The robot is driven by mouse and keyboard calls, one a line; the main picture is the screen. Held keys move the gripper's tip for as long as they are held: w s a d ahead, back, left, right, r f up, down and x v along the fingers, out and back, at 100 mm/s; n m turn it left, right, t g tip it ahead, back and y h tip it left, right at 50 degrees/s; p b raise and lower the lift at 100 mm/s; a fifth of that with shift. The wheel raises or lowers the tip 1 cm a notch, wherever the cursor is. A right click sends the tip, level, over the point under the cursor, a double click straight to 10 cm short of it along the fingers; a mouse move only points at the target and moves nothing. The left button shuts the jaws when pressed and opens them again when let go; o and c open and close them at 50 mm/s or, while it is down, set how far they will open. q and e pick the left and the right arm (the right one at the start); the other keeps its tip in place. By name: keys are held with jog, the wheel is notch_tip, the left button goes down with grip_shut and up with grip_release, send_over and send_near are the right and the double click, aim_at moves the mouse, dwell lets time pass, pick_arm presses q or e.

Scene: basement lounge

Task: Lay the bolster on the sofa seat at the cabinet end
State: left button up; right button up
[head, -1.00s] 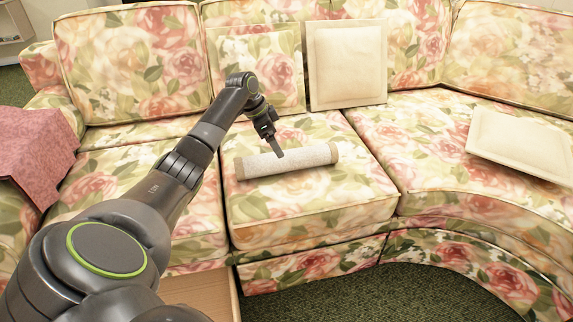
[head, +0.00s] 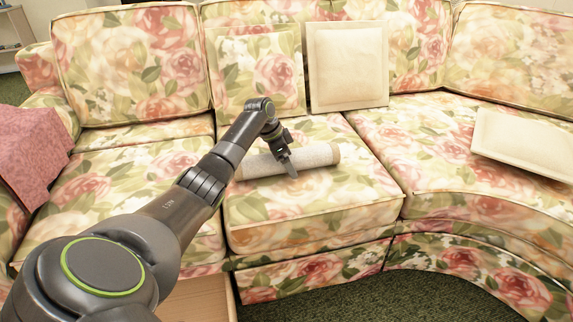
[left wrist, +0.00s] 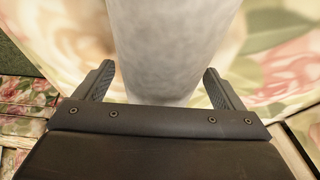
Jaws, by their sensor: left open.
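The bolster (head: 318,156), a pale grey-white cylinder with tan ends, lies on the middle floral sofa seat (head: 310,212), lengthwise roughly left to right. My left gripper (head: 290,168) is open at the bolster and hides part of its middle. In the left wrist view, the bolster (left wrist: 170,40) extends away between the spread fingers of the left gripper (left wrist: 160,88); a gap shows at each side. I cannot tell whether the fingers touch it. My right gripper is in neither view.
Cream cushions lie on the right seat (head: 520,140) and lean on the backrest (head: 348,65), beside a floral cushion (head: 262,70). A pink throw (head: 30,155) covers the left arm. A wooden box-like piece (head: 195,300) stands below the front edge. A shelf unit (head: 8,28) shows at far left.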

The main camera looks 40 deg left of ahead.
pick_arm(q)
jog(key=shift+r, duration=0.1)
jog(key=shift+c, duration=0.2)
jog(key=c, duration=1.3)
